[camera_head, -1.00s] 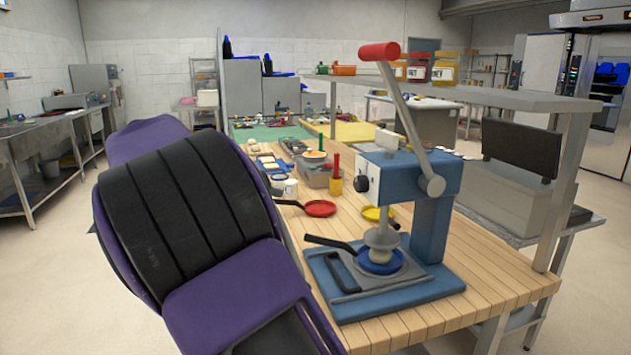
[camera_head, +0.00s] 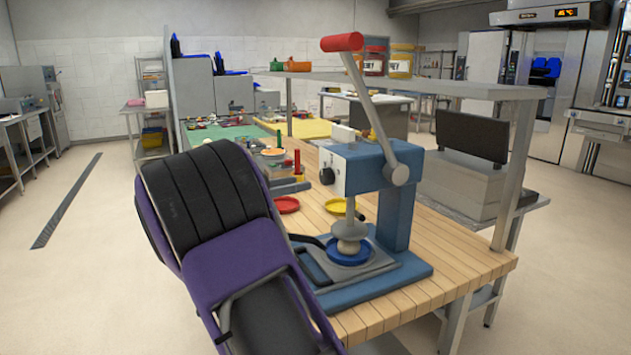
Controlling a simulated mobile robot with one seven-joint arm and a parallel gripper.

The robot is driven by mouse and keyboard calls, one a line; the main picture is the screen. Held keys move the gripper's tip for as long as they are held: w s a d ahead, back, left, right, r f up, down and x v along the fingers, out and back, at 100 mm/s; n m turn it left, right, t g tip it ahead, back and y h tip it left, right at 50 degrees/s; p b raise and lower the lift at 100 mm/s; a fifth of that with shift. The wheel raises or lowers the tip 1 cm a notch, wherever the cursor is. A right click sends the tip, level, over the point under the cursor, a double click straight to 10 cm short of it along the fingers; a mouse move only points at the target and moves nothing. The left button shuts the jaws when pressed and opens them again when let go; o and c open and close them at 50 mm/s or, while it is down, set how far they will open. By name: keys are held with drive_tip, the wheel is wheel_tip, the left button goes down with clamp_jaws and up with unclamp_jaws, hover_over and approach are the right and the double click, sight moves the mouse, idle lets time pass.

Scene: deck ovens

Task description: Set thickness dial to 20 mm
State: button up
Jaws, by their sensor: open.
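A blue press (camera_head: 398,212) stands at the near end of the wooden table. Its small black dial (camera_head: 326,176) sits on the pale left face of the press head; its setting is too small to read. A grey lever (camera_head: 372,112) with a red knob (camera_head: 342,42) rises from the press's right side, tilted up to the left. Below the press column, a dough ball (camera_head: 348,247) rests on a blue round plate (camera_head: 349,257). My purple and black arm fills the lower left, left of the press. My gripper is not in view.
The wooden table (camera_head: 455,262) holds a red plate (camera_head: 287,204), a yellow plate (camera_head: 338,206) and containers behind the press. A grey shelf (camera_head: 440,87) runs above the table's right side, on a metal post (camera_head: 513,180). Open floor lies at left.

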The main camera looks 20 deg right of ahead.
sight(322, 178)
drive_tip(key=d, duration=0.6)
drive_tip(key=shift+w, duration=0.25)
drive_tip(key=shift+c, duration=0.2)
clamp_jaws()
